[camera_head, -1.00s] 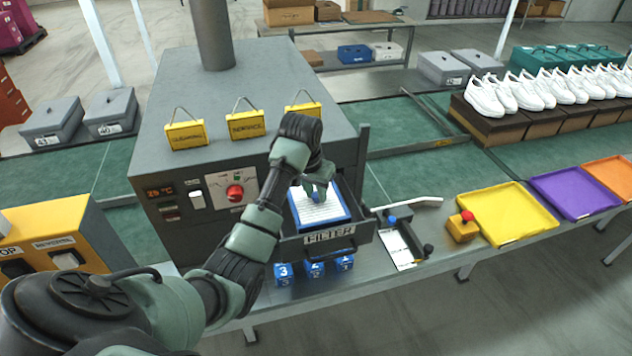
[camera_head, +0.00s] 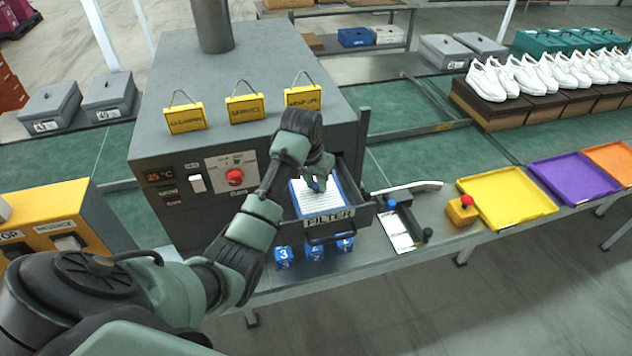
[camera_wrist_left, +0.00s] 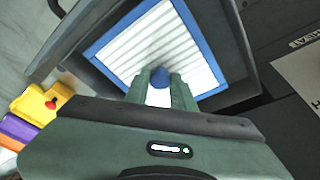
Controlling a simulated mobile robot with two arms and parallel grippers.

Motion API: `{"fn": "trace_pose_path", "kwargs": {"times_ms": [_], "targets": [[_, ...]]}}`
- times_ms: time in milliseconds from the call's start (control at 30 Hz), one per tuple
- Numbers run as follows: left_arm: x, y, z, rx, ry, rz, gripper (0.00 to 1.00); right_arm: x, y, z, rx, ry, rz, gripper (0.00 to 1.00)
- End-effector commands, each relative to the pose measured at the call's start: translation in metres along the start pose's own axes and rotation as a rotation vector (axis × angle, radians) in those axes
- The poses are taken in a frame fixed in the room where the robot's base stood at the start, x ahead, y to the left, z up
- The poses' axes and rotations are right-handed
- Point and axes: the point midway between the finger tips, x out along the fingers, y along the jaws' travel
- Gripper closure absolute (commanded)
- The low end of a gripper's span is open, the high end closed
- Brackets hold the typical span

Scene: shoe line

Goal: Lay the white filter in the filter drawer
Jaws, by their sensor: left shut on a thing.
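The white filter (camera_head: 322,200) has a blue frame and a pleated white face with a blue knob in its middle. It lies flat at the open filter drawer (camera_head: 334,227) of the grey machine, within the drawer walls. In the left wrist view the filter (camera_wrist_left: 127,54) shows inside the dark drawer walls, slightly turned to them. I cannot tell whether it rests fully on the drawer floor. My left gripper (camera_head: 317,183) is shut on the filter's blue knob (camera_wrist_left: 160,77). My right gripper is not in view.
Several blue numbered cubes (camera_head: 283,257) stand below the drawer. A lever and a label board (camera_head: 401,230) lie right of it, near a yellow block with a red button (camera_head: 462,209). A yellow tray (camera_head: 508,199) is further right. Yellow tags (camera_head: 245,107) stand on the machine.

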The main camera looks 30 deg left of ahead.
Motion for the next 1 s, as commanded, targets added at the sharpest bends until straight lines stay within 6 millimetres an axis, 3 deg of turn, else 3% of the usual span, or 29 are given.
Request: {"fn": "trace_pose_path", "kwargs": {"times_ms": [767,800,867,1000], "targets": [[0.0107,-0.0001,0.0031,0.000,0.000,0.000,1.00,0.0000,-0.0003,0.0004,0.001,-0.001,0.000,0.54],[0.0107,-0.0002,0.0031,0.000,0.000,0.000,0.70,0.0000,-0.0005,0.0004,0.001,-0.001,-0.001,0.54],[0.0107,-0.0002,0.0031,0.000,0.000,0.000,0.54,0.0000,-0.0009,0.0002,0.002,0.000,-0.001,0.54],[0.0107,-0.0001,0.0031,0.000,0.000,0.000,0.50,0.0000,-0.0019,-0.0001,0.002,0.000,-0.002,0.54]]}}
